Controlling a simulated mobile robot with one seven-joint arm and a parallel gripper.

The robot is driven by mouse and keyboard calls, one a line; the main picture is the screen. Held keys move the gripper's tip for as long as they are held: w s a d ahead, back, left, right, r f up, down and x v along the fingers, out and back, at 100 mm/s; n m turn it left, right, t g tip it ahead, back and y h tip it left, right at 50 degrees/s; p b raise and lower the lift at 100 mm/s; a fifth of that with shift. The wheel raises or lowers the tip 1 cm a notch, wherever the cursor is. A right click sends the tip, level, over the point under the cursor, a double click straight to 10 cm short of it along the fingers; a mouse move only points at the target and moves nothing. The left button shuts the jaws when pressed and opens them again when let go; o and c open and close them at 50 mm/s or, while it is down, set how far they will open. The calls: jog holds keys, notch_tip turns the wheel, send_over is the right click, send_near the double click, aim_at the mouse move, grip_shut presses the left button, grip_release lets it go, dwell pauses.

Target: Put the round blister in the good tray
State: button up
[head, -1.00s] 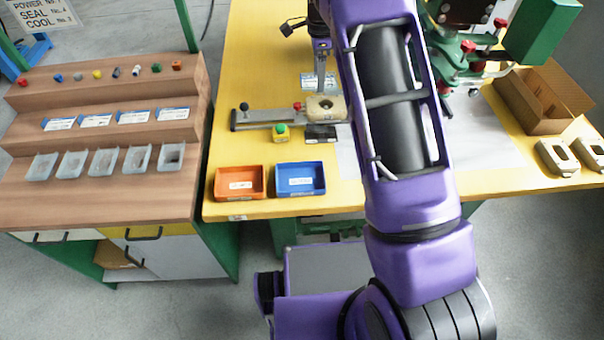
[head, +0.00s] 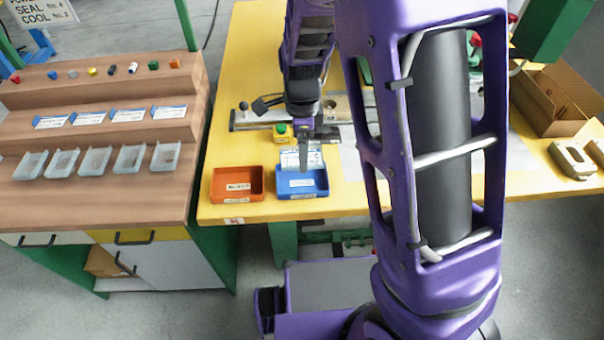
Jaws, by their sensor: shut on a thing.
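A clear blister with a pale printed card (head: 289,160) is in my gripper (head: 304,158), in the head view. The gripper is shut on it and holds it over the back edge of the blue tray (head: 321,192). The blister's round shape cannot be made out at this size, and the gripper hides part of it. An orange tray (head: 216,188) stands just left of the blue one. Both trays have white labels, too small to read. Both look empty in the parts I see.
A metal slide fixture (head: 262,120) lies farther back. A cardboard box (head: 545,105) and beige nests (head: 574,160) are at right. A wooden step rack (head: 100,190) is at left.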

jog(key=shift+f+b, duration=0.55)
jog(key=shift+f, duration=2.5)
jog(key=shift+f, duration=0.15)
jog(key=o, duration=0.9)
jog(key=shift+o, duration=0.2)
notch_tip(320, 180, up, 12)
jog(key=p, duration=0.3)
